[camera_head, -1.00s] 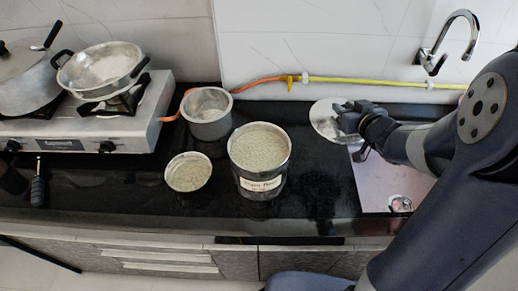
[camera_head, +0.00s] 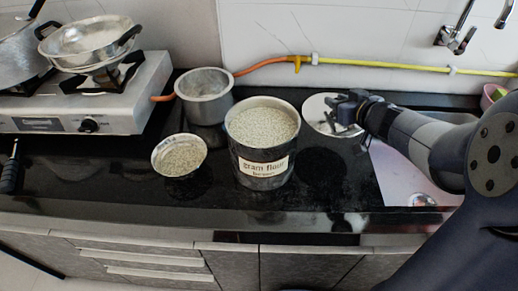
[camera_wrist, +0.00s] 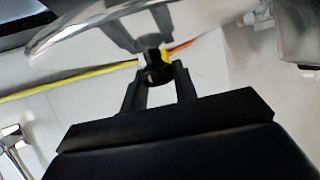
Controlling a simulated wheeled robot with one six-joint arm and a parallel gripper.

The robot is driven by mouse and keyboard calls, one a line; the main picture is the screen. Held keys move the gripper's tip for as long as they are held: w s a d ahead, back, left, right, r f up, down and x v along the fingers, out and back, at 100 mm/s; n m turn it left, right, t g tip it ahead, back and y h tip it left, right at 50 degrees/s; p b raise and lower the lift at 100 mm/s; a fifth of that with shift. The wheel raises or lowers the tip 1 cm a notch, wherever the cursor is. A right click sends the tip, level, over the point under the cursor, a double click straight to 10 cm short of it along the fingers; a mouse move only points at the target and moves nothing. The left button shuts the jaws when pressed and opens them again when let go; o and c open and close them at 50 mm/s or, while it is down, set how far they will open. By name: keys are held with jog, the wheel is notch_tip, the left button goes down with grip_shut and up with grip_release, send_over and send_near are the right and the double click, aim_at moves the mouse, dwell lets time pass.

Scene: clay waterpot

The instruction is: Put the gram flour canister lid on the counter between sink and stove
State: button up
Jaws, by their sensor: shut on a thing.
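The gram flour canister (camera_head: 262,150) stands uncovered on the black counter, pale flour showing inside and its label facing front. My gripper (camera_head: 341,108) is shut on the round silver lid (camera_head: 318,117), right of the canister and near the back wall. The lid is roughly flat, over the counter strip beside the sink; I cannot tell whether it touches the counter. In the wrist view the fingers (camera_wrist: 156,72) pinch a dark piece at the lid, and the lid's shiny surface (camera_wrist: 95,22) fills the top left.
A steel pot (camera_head: 204,98) and a small bowl of flour (camera_head: 179,156) stand left of the canister. The stove (camera_head: 120,112) with pans is at far left. The sink (camera_head: 400,180) and tap (camera_head: 455,35) are right. A yellow hose (camera_head: 390,64) runs along the wall.

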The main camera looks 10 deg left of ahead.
jog(key=shift+f, duration=0.4)
notch_tip(320, 180, down, 10)
jog(key=b, duration=0.6)
jog(key=shift+r, duration=0.1)
jog(key=o, duration=0.6)
jog(key=shift+f, duration=0.25)
jog(key=o, duration=0.5)
jog(key=shift+c, duration=0.2)
jog(key=shift+r, duration=0.1)
jog(key=shift+r, duration=0.3)
jog(key=p+v, duration=0.3)
jog(key=v, duration=0.7)
jog(key=shift+s+d+r, duration=0.1)
jog(key=shift+s+d, duration=0.1)
jog(key=shift+s, duration=0.05)
jog(key=shift+s+d+r, duration=0.1)
jog(key=shift+s+d, duration=0.15)
jog(key=shift+s, duration=0.3)
